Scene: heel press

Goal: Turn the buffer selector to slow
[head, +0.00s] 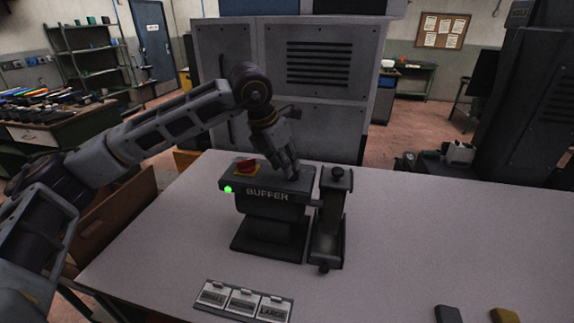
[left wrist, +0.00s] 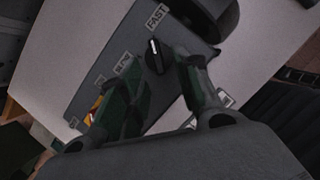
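The buffer unit (head: 268,214) is a dark box on a pedestal with a BUFFER label, standing on the table. In the left wrist view, its black selector knob (left wrist: 154,57) carries a white line that points roughly toward the FAST label (left wrist: 157,17). A second label (left wrist: 122,65), which seems to read SLOW, is partly covered by a finger. My left gripper (head: 287,171) reaches down onto the right part of the box top. Its fingers (left wrist: 160,68) are apart, one on each side of the knob, with gaps showing. The knob is hidden in the head view. My right gripper is out of view.
A red button (head: 246,165) on a yellow base and a green light (head: 228,189) are at the box's left. SMALL, MEDIUM and LARGE plates (head: 243,301) lie in front. The table's right side (head: 440,235) is mostly clear.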

